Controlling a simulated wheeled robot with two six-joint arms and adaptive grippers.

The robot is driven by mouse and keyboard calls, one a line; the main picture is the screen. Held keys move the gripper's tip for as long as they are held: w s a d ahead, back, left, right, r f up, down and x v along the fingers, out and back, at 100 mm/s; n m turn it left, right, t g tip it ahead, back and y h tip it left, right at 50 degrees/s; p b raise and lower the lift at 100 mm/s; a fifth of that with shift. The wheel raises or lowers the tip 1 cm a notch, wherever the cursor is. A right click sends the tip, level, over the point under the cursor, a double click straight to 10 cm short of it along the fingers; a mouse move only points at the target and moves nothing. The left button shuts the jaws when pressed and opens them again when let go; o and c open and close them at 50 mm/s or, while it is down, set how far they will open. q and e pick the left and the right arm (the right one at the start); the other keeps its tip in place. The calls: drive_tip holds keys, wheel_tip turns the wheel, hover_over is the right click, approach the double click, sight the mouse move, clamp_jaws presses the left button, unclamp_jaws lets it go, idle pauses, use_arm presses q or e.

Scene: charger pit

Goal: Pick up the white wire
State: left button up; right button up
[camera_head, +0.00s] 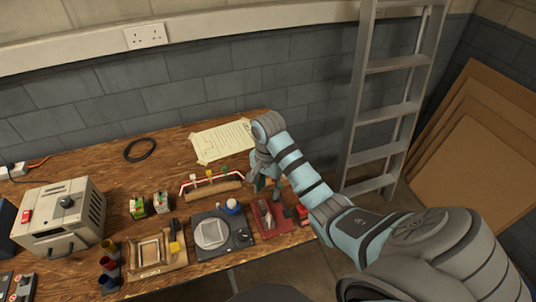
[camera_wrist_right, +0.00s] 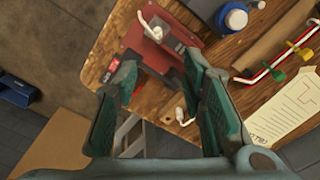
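My right gripper (camera_head: 265,188) is over the back right part of the bench; its fingers stand apart with nothing between them in the right wrist view (camera_wrist_right: 160,66). A thin bent white and red length (camera_wrist_right: 246,79) lies along a brown bar with coloured clips; in the head view it shows left of the gripper (camera_head: 188,180). I cannot tell whether its white part is a separate wire. A short bent white piece (camera_wrist_right: 150,28) rests on a red block (camera_wrist_right: 140,45). Another small white piece (camera_wrist_right: 182,116) lies on the wood near the right finger. My left gripper is not in view.
The wooden bench (camera_head: 130,180) holds a beige power unit (camera_head: 60,222), a dark round-plate device (camera_head: 215,252), a blue-and-white pot (camera_head: 232,206) and a paper sheet (camera_head: 222,141). A ladder (camera_head: 385,115) stands beside the bench's right end. Bare wood lies around the black cable ring (camera_head: 140,150).

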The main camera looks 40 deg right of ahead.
sight(268, 214)
drive_tip(key=f+b, duration=0.1)
drive_tip(key=f, duration=0.3)
drive_tip(key=f+b, duration=0.2)
drive_tip(key=f, duration=0.3)
drive_tip(key=f+b, duration=0.1)
drive_tip(key=f, duration=0.4)
drive_tip(key=shift+s+a, duration=0.15)
drive_tip(key=shift+s, duration=0.2)
clamp_jaws()
